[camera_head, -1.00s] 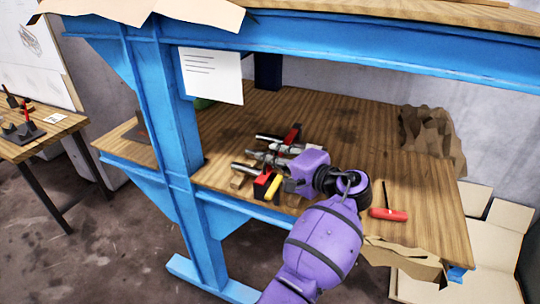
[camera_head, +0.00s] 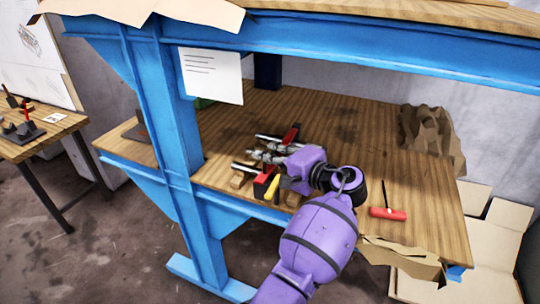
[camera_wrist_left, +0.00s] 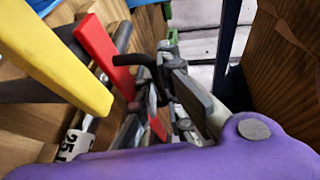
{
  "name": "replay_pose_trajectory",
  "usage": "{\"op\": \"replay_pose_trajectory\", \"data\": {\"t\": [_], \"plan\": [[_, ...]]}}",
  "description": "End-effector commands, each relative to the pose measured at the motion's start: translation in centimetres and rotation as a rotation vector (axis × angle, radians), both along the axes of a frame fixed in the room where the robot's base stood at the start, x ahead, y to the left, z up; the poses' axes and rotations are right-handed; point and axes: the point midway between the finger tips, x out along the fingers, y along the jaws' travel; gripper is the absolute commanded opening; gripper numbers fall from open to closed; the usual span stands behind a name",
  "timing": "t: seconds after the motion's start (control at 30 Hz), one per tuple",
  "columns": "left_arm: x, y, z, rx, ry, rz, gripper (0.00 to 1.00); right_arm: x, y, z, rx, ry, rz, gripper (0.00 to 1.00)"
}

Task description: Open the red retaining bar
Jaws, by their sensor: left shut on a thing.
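My left gripper (camera_head: 268,155), with grey fingers and a purple wrist, reaches in over a fixture on the lower wooden shelf. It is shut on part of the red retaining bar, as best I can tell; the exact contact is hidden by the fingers. A red end of the bar (camera_head: 292,133) stands up behind the gripper. In the left wrist view the fingers (camera_wrist_left: 165,92) sit beside a dark hooked piece, and a long red piece (camera_wrist_left: 103,55) lies left of them. A yellow piece (camera_wrist_left: 58,58) is nearest the camera. My right gripper is not in view.
Metal tubes (camera_head: 247,168) lie on the fixture. A red-handled tool (camera_head: 388,213) lies on the shelf (camera_head: 350,125) to the right. A blue post (camera_head: 178,125) stands left of the fixture. Crumpled brown paper (camera_head: 427,130) lies at the back right.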

Motion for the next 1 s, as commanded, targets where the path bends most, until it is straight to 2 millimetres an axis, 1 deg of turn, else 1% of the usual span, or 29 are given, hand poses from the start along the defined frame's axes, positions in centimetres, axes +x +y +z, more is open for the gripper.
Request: {"op": "replay_pose_trajectory", "data": {"t": [0.17,0.4,0.5,0.63,0.9,1.0], "plan": [[0.2,-0.1,2.0,0.019,0.054,0.001,0.00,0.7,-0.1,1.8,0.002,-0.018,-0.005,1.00],[1.3,-0.5,6.0,0.070,0.201,0.001,0.00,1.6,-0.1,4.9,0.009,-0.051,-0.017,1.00],[2.0,-0.7,7.5,0.095,0.281,0.001,0.00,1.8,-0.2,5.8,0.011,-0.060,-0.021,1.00],[2.9,-1.0,8.6,0.124,0.376,0.001,0.00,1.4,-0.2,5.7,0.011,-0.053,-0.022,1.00],[4.5,-1.6,10.1,0.165,0.509,0.000,0.00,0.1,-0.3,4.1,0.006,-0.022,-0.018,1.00],[4.9,-1.6,10.6,0.175,0.541,0.001,0.00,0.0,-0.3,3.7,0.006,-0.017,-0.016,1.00]]}}
